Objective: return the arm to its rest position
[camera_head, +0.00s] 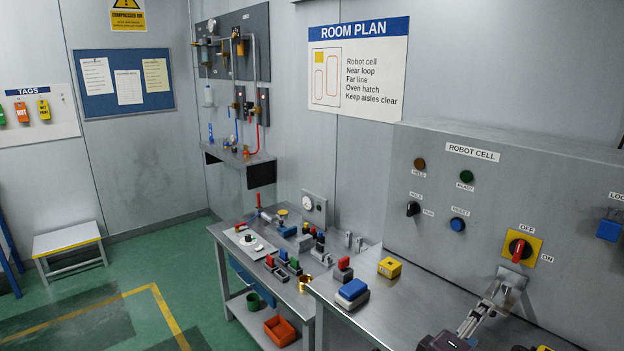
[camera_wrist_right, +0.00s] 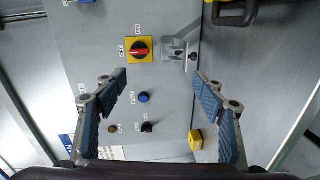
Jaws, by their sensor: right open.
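My right gripper (camera_wrist_right: 161,75) is open, with two blue-padded fingers spread wide and nothing between them. In the head view, part of the right gripper (camera_head: 482,318) shows at the lower right, in front of the robot cell panel (camera_head: 450,225). The red rotary switch (camera_head: 519,250) on its yellow plate is ahead of the fingertips and apart from them; it also shows in the wrist view (camera_wrist_right: 140,49). Its handle lies in line with the OFF label. A grey metal bracket (camera_wrist_right: 177,52) is beside the switch plate. My left gripper is not in view.
A yellow block (camera_head: 389,267) and a blue-and-grey block (camera_head: 352,293) rest on the near bench (camera_head: 400,305). The left bench holds several small coloured parts. A blue lock (camera_head: 608,229) hangs at the panel's right.

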